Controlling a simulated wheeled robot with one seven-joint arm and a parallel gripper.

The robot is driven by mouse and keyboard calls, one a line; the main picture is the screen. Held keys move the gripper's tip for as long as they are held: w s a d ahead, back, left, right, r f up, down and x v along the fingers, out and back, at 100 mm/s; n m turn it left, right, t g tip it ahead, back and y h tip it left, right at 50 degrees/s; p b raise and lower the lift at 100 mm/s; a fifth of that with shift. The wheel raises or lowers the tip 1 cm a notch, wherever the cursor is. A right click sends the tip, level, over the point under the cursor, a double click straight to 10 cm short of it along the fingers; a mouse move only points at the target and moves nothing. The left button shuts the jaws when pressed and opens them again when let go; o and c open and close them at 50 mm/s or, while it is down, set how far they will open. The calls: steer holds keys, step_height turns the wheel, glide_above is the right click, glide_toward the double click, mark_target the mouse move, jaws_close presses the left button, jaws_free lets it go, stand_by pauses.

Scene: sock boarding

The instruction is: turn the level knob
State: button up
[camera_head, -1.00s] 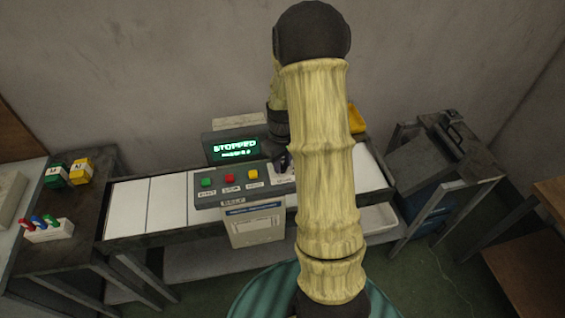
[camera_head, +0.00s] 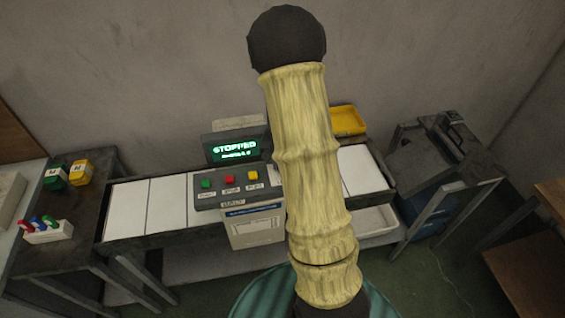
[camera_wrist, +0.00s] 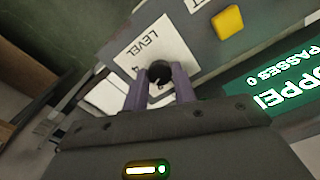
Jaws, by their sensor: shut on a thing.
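The level knob (camera_wrist: 159,72) is a dark round knob on a white plate (camera_wrist: 148,47) marked LEVEL, seen in the wrist view. My gripper (camera_wrist: 160,86) has its two purple fingers on either side of the knob and is shut on it. A digit 4 shows on the plate beside one finger; the other markings are mostly hidden by the fingers. In the head view my arm hides the knob and the gripper. The control panel (camera_head: 206,202) carries green, red and yellow buttons. Its display (camera_head: 235,151) reads STOPPED, with a smaller line below.
White boards (camera_head: 126,211) lie along the conveyor bench. A yellow tray (camera_head: 347,121) stands behind it on the right. A dark side table (camera_head: 70,235) at left holds yellow and green boxes and a rack of coloured pegs. A dark metal cart (camera_head: 466,170) stands at right.

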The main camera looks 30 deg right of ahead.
steer(key=shift+w+m, duration=0.1)
steer(key=shift+m, duration=0.8)
steer(key=shift+d, duration=0.1)
steer(key=o, duration=1)
step_height(320, 180, up, 18)
steer(key=b, duration=0.2)
steer(key=shift+f, duration=0.25)
